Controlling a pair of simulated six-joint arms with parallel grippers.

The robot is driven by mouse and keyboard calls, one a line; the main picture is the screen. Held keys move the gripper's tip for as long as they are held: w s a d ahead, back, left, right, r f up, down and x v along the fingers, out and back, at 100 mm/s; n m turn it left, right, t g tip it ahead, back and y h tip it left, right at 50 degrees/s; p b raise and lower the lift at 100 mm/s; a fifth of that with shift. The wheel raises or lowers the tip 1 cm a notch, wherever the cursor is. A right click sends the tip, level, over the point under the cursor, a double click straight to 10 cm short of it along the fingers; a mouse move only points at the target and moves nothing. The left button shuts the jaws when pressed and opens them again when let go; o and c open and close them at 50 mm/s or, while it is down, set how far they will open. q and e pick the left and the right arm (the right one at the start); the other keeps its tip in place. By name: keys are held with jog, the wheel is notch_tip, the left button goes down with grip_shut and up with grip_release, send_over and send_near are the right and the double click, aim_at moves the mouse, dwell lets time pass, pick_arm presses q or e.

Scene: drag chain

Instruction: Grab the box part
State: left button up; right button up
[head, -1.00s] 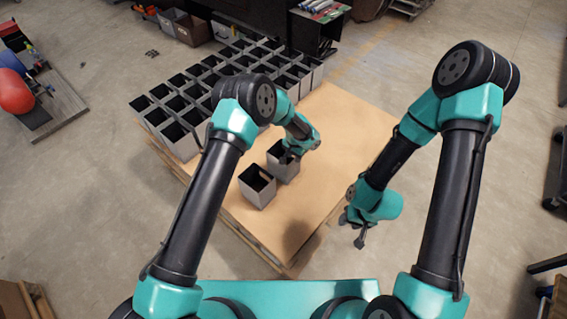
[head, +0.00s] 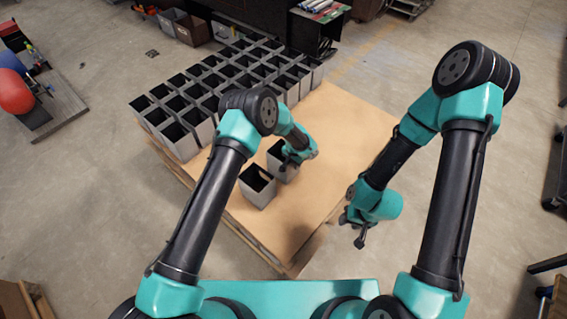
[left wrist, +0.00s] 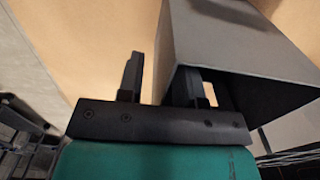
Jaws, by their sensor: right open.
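Two grey open-topped boxes stand apart from the group on the board. The nearer one (head: 257,189) is in front, and the other box (head: 277,170) is just behind and right of it. My left gripper (head: 289,155) is down at the rear box's rim. In the left wrist view my left gripper (left wrist: 160,78) is open, with one finger outside a grey box (left wrist: 225,40) and one inside its mouth. The box wall lies between the fingers, with gaps showing. My right gripper (head: 354,228) is open and empty, beyond the board's right edge.
Rows of grey boxes (head: 200,125) fill the back left of the cardboard-topped pallet (head: 320,125). A dark stand (head: 315,35) is behind the pallet, and a cart with red and blue items (head: 25,95) is far left.

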pick_arm(q)
jog(key=shift+c, duration=0.4)
grip_shut()
dwell(1.0)
